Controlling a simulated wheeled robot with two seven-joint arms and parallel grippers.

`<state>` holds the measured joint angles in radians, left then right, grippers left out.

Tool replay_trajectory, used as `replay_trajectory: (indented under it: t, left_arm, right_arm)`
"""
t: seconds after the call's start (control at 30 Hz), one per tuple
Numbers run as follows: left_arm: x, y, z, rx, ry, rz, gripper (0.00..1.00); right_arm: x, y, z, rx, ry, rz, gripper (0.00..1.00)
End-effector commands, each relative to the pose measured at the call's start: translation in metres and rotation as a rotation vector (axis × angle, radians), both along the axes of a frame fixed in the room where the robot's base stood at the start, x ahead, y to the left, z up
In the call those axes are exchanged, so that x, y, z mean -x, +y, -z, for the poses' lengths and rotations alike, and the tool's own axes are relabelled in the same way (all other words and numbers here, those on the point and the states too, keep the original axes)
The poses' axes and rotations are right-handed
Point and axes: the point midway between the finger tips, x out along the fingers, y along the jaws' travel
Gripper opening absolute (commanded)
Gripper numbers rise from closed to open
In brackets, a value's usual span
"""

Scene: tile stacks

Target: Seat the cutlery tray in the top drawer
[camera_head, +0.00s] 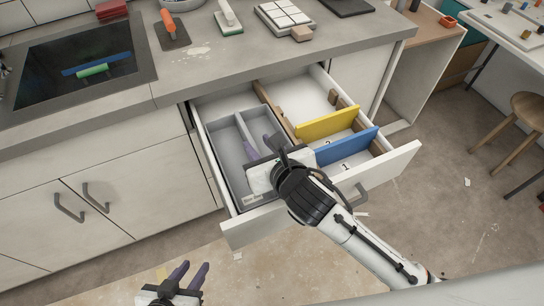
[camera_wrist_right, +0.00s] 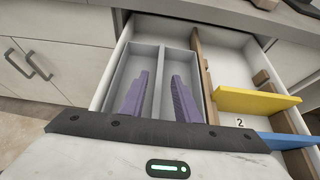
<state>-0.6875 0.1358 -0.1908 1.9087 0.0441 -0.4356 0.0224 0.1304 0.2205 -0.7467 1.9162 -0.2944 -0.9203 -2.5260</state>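The grey cutlery tray (camera_head: 241,180) lies in the left part of the open top drawer (camera_head: 236,237), left of a brown wooden divider. It has a lengthwise partition and also shows in the wrist view (camera_wrist_right: 121,77). My right gripper (camera_head: 261,146) is over the tray, its purple fingers apart. In the wrist view the fingers (camera_wrist_right: 158,97) stand either side of the line of the partition, with a gap between them. I cannot tell whether they touch it or whether the tray lies fully flat. My left gripper (camera_head: 191,277) is open and empty, low in front of the cabinets.
A yellow panel (camera_head: 326,123) and a blue panel (camera_head: 346,147) stand in the drawer's right part. The counter (camera_head: 190,75) above holds a cooktop (camera_head: 72,69), tools and a tile block (camera_head: 284,17). Floor in front is mostly clear.

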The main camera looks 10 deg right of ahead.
Motion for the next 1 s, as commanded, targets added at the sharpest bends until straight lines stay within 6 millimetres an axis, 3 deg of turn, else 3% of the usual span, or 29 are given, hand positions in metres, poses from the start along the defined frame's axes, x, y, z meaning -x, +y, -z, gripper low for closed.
replay_trajectory:
  t: [0.2,0.43,0.63,1.0]
  left_arm:
    - [0.0,0.0,-0.007,0.0,0.0,0.0,0.31]
    - [-0.001,0.0,-0.01,-0.001,-0.001,-0.001,0.31]
    - [-0.001,0.0,-0.011,-0.001,-0.001,-0.001,0.31]
    - [-0.001,0.0,-0.011,0.0,-0.002,0.0,0.31]
  right_arm:
    - [0.043,-0.014,-0.026,0.001,0.0,-0.002,0.29]
    - [0.077,-0.025,-0.044,0.001,0.001,0.0,0.29]
    - [0.087,-0.029,-0.051,0.001,0.0,0.0,0.29]
    - [0.088,-0.029,-0.051,0.0,0.0,0.001,0.29]
